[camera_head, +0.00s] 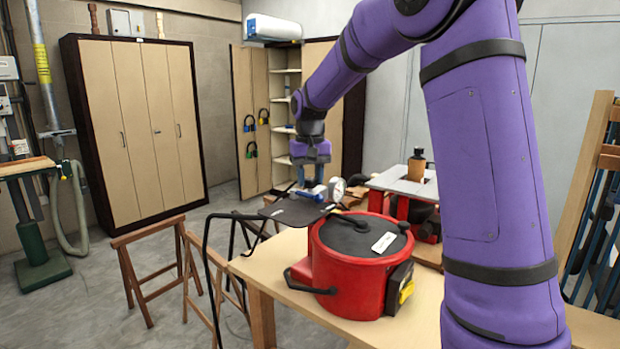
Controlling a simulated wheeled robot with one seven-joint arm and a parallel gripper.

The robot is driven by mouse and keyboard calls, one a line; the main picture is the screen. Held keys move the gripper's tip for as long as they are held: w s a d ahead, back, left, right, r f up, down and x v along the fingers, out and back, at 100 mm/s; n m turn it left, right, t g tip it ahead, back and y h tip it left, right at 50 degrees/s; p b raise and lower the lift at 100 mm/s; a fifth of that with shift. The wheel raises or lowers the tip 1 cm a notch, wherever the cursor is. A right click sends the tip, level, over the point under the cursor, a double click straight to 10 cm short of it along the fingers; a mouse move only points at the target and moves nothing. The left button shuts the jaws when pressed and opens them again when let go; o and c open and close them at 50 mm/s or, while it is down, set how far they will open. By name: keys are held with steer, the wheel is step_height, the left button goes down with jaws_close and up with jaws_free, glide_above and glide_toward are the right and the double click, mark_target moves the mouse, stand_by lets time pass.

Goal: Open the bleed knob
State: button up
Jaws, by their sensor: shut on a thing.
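My gripper (310,178) points straight down at the end of my purple arm, above the far end of the light wooden table. Its fingers are close together, shut on the bleed knob, which is too small and covered to make out clearly. A blue fitting (318,192) with a white part shows right under and beside the fingers. A round white gauge (338,188) stands just to the right of the fingertips. How far the knob is turned cannot be told.
A red pot (345,268) with a dark lid stands on the table (262,268) in front of the gripper. Wooden trestles (150,262) stand on the left.

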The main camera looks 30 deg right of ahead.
mark_target(310, 179)
steer(key=n, duration=0.4)
steer(key=shift+r+n, duration=0.1)
steer(key=shift+n, duration=0.2)
steer(key=n, duration=0.3)
steer(key=shift+n, duration=0.4)
steer(key=n, duration=0.4)
steer(key=shift+n, duration=2.1)
steer(key=o, duration=0.9)
step_height(310, 179, up, 11)
steer(key=shift+f, duration=0.15)
